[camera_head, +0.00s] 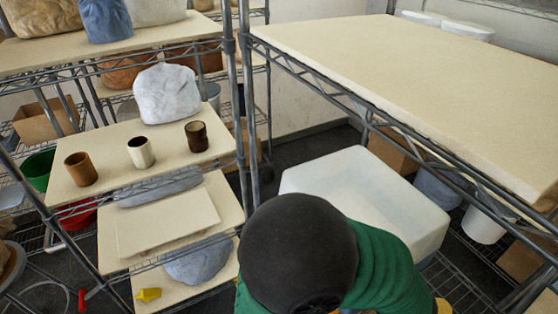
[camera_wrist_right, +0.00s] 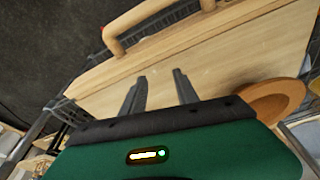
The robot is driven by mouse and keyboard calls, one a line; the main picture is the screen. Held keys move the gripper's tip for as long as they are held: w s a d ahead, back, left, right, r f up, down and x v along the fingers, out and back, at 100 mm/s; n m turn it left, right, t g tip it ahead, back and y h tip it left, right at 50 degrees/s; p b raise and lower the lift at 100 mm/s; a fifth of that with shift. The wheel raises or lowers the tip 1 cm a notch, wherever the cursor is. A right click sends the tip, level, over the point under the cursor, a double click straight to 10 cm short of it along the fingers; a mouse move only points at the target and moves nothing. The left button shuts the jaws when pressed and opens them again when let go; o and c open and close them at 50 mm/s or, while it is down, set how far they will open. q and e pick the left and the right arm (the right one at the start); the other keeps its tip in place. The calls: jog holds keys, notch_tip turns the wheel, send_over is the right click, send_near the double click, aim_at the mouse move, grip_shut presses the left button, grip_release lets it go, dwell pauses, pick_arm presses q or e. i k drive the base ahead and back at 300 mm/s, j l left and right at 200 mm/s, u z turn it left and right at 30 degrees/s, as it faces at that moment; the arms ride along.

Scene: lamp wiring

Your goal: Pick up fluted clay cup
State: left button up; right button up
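Three cups stand upright in a row on a middle shelf board in the head view: an orange-brown clay cup (camera_head: 81,169) at left, a cream cup with a dark inside (camera_head: 140,152) in the middle, and a dark brown cup (camera_head: 197,137) at right. Fluting is too small to make out on any of them. My right gripper (camera_wrist_right: 159,74) shows in the right wrist view with its two fingers apart and nothing between them. It is over a wooden board, with no cup in that view. My left gripper is in neither view.
A pale wrapped lump (camera_head: 168,93) sits behind the cups. Metal rack posts (camera_head: 245,100) stand to their right. A wooden handle (camera_wrist_right: 150,20) and a brown round piece (camera_wrist_right: 270,100) show near my right gripper.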

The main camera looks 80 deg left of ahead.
aim_at(140, 148)
jog(key=k+l+u, duration=0.15)
jog(key=u, duration=1.65)
jog(key=i+l+u, duration=0.1)
jog(key=u, duration=1.55)
jog(key=i, duration=0.2)
